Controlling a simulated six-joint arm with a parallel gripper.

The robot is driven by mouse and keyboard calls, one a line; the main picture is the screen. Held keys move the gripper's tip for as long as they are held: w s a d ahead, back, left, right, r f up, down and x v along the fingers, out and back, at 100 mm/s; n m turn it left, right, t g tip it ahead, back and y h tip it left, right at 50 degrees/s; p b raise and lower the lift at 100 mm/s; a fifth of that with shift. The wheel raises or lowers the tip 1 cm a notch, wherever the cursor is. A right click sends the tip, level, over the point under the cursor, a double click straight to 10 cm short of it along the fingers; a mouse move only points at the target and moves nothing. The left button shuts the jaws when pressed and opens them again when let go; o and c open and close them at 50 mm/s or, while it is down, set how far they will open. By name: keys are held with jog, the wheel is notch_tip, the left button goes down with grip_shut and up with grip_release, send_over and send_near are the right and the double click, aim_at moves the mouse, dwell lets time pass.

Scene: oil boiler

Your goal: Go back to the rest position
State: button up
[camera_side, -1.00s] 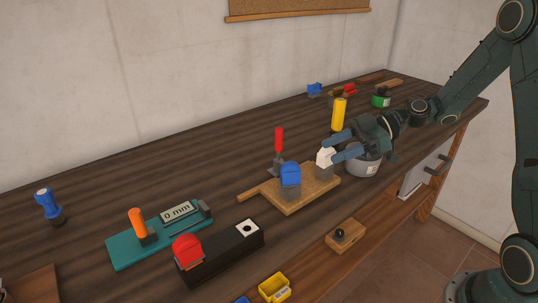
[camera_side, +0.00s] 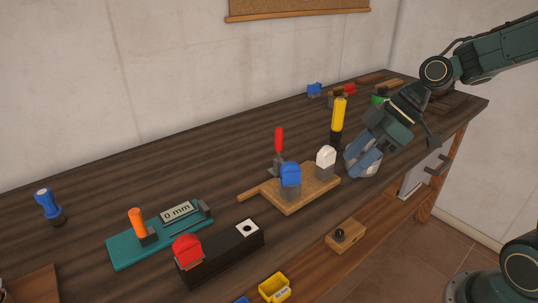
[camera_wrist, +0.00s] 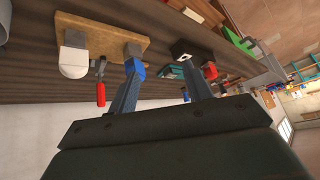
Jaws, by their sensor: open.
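My gripper (camera_side: 362,162) is in the side view at the right of the workbench, in front of the grey round pot (camera_side: 352,171), which it mostly hides. It points down and to the left, with its blue fingers apart and nothing seen between them. In the wrist view my gripper (camera_wrist: 168,88) has its two fingers spread wide, with the bench beyond them. The white-capped block (camera_side: 326,161) and the blue-capped block (camera_side: 290,178) stand on the wooden board (camera_side: 308,195), left of my gripper and apart from it.
A yellow-handled tool (camera_side: 338,116) stands close behind my gripper. A red-handled tool (camera_side: 278,144) is behind the board. The teal gauge (camera_side: 125,249) and black box with red cap (camera_side: 220,250) lie left. A small wooden box (camera_side: 346,236) is at the front.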

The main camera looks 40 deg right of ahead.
jog(key=s+d+r+m+h, duration=0.1)
jog(key=s+m+h, duration=0.1)
jog(key=s, duration=0.3)
jog(key=s+d+r+m+t+h, duration=0.1)
jog(key=s+r+m, duration=0.1)
jog(key=s+m, duration=0.2)
jog(key=s+d+r+m+h, duration=0.1)
jog(key=s+r+m+h, duration=0.1)
jog(key=s, duration=0.4)
jog(key=shift+d+m+h, duration=0.15)
jog(key=shift+m+h, duration=0.15)
jog(key=shift+m, duration=0.1)
dwell(0.4)
